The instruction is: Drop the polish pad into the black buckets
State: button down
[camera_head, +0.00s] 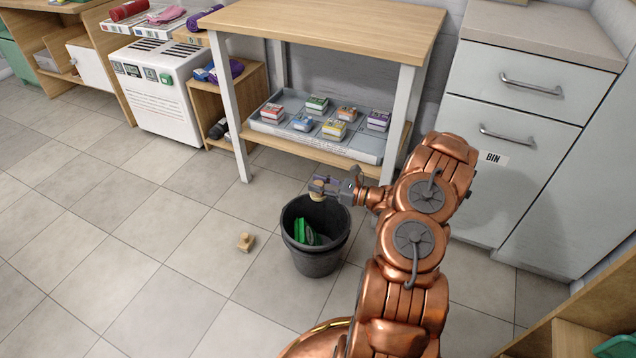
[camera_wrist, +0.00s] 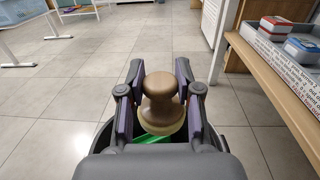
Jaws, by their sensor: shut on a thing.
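The polish pad (camera_wrist: 162,103) has a brown wooden knob and a pale base. My gripper (camera_head: 323,186) is shut on it, with a finger on each side in the wrist view. In the head view a small part of the pad (camera_head: 317,197) shows under the fingers. The black buckets (camera_head: 318,263) stand nested and upright on the floor. My gripper holds the pad above their opening, near the back rim. Green items (camera_head: 306,232) lie inside; their shape is partly hidden by the wall.
A small wooden block-like thing (camera_head: 245,242) lies on the floor left of the buckets. Behind stands a wooden table (camera_head: 330,28) with a grey tray (camera_head: 368,150) of small boxes on its lower shelf. White cabinets (camera_head: 505,170) stand right. The floor at left is clear.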

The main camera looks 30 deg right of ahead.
aim_at(319, 197)
jog(key=shift+f+b, duration=1.4)
jog(key=shift+f, duration=1.6)
jog(key=c, duration=0.7)
grip_release()
jog(key=shift+d, duration=0.1)
jog(key=v, duration=1.2)
jog(key=shift+r, duration=0.1)
